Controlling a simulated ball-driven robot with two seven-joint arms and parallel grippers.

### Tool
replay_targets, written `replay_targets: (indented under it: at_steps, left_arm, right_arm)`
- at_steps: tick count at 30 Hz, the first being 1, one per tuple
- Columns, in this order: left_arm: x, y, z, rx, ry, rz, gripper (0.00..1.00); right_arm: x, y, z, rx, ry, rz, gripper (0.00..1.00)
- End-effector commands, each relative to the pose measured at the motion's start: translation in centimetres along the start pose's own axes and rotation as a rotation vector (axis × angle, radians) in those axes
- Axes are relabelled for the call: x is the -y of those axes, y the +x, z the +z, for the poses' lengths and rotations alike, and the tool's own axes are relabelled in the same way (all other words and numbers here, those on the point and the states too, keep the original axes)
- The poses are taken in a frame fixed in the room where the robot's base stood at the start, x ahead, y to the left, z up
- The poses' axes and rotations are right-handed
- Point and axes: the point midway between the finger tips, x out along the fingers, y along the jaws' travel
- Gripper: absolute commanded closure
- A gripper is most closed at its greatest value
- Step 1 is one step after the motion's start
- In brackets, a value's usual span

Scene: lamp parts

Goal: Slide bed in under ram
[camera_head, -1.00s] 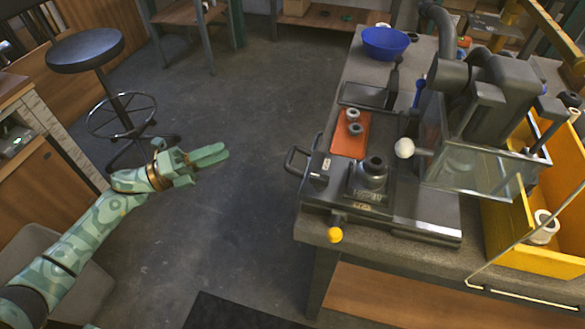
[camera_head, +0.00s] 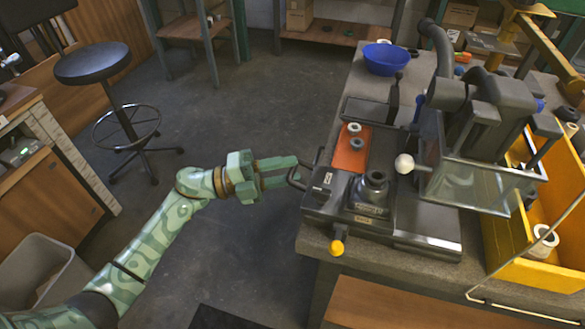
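The press bed (camera_head: 322,198) is a dark flat slide on the bench with a loop handle (camera_head: 293,178) at its left end. It sticks out to the left of the press. A grey stepped fixture (camera_head: 371,190) stands on the bed. The grey press head (camera_head: 490,112) with the ram is to the right; the ram's lower end is hard to make out behind the clear guard (camera_head: 478,188). My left gripper (camera_head: 290,171) is at the handle, its green fingers apart with a gap between them. Whether they touch the handle is unclear. My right gripper is out of view.
An orange mat (camera_head: 350,160) with two small rings lies behind the fixture. A white ball knob (camera_head: 404,163) and a yellow knob (camera_head: 337,247) stick out near the bed. A blue bowl (camera_head: 386,60) is at the back; a yellow bin (camera_head: 545,265) stands at right.

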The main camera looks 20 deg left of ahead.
Motion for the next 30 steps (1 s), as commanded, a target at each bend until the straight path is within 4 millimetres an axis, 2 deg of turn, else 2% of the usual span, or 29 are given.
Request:
replay_targets:
  at_steps: [4, 13, 14, 17, 18, 23, 30]
  left_arm:
    - [-0.1, 1.4, 0.0, -0.001, -0.001, 0.000, 0.67]
    - [0.0, 1.7, 0.0, 0.000, -0.001, 0.000, 0.67]
    - [0.0, 1.7, 0.0, 0.000, -0.001, 0.000, 0.70]
    - [0.0, 1.7, 0.0, 0.000, -0.001, 0.000, 0.97]
    - [0.0, 1.7, 0.0, 0.000, -0.001, 0.001, 1.00]
    - [-0.1, 1.9, -0.1, 0.000, -0.001, 0.000, 1.00]
    - [-0.5, 5.0, -1.4, -0.001, 0.000, 0.000, 1.00]
  right_arm:
    - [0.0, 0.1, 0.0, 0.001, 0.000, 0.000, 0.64]
    - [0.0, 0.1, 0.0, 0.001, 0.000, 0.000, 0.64]
    - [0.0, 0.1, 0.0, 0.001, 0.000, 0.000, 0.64]
    - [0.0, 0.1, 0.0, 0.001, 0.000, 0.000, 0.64]
    - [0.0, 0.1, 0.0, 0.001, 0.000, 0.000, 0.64]
    - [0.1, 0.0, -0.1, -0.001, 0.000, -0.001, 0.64]
    - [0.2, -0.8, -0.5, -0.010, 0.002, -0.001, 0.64]
